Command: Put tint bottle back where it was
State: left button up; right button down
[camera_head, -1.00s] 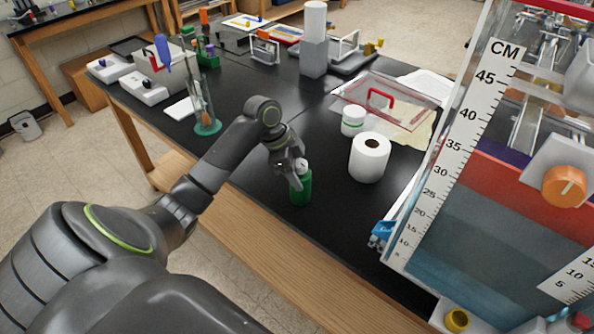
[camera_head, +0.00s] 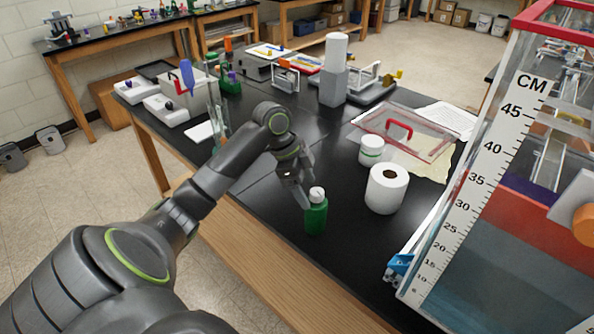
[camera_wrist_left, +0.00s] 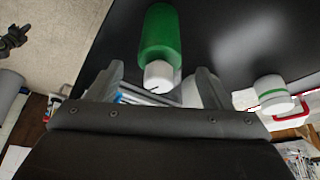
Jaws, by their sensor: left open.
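The tint bottle is a green bottle with a white cap (camera_head: 316,217), standing upright on the black table near its front edge. In the left wrist view the bottle (camera_wrist_left: 160,38) lies just beyond the fingertips, its white cap between them in the picture. My left gripper (camera_head: 306,197) is open beside the bottle's cap, on its left in the head view. Its two fingers show spread apart in the wrist view (camera_wrist_left: 158,84), with nothing held. Whether a finger touches the bottle cannot be told. My right gripper is not in view.
A white paper roll (camera_head: 386,190) and a white jar with a green band (camera_head: 371,151) stand right of the bottle. A clear red-rimmed tray (camera_head: 437,128) lies behind them. A tall tank with a centimetre scale (camera_head: 478,190) stands at the right. The table between bottle and front edge is bare.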

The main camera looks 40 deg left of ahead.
pick_arm(q)
jog(key=b+v, duration=0.1)
jog(key=v, duration=0.6)
dwell(0.5)
